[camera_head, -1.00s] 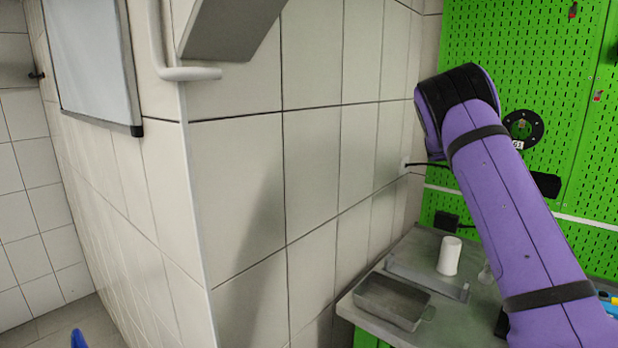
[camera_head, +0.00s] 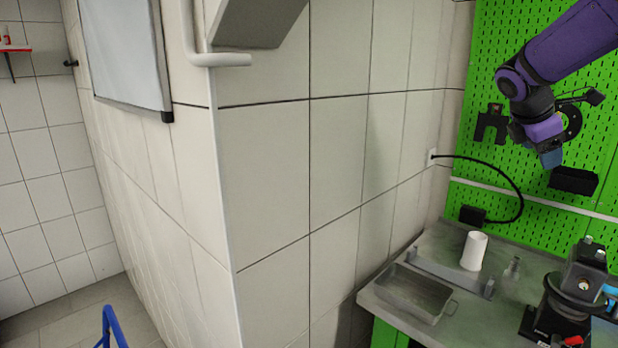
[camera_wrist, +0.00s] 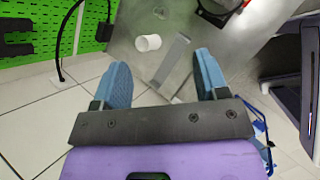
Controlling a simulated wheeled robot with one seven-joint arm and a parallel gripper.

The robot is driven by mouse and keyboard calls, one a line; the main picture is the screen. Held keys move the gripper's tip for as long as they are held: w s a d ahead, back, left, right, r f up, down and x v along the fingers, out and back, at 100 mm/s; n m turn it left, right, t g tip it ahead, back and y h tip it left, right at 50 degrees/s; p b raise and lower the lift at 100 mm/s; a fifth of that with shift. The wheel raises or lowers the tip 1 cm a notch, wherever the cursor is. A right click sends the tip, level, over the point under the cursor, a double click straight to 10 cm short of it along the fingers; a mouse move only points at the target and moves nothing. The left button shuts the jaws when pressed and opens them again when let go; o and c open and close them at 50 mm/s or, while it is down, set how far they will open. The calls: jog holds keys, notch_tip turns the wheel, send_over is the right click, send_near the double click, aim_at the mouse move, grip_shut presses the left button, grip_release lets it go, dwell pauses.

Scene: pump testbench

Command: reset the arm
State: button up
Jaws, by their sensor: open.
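My purple arm reaches in from the upper right in the head view. My gripper (camera_head: 550,157) hangs in front of the green pegboard, above the workbench. In the wrist view my gripper (camera_wrist: 163,82) shows two blue fingers set wide apart with nothing held between them. Beyond the fingers lie the bench top, a white cup (camera_wrist: 148,43) and a grey metal bracket (camera_wrist: 172,60), all apart from the fingers.
The workbench holds a grey metal tray (camera_head: 412,293), a white cup (camera_head: 473,250), a small clear bottle (camera_head: 512,268) and a black pump-like device (camera_head: 572,290) at right. The pegboard (camera_head: 490,60) stands behind, with a black cable (camera_head: 500,168). A tiled wall (camera_head: 270,180) lies left.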

jog(key=s+a+f+m+t+y, duration=0.1)
jog(key=s+a+f+m+y, duration=0.1)
jog(key=s+a+m, duration=0.5)
jog(key=s+a+f+m+t+y, duration=0.2)
jog(key=s+a+m+y, duration=0.3)
jog(key=s+a, duration=1)
jog(key=s+m, duration=0.2)
jog(key=m, duration=0.1)
jog(key=shift+s+a, duration=0.2)
jog(key=shift+s, duration=0.15)
dwell(1.5)
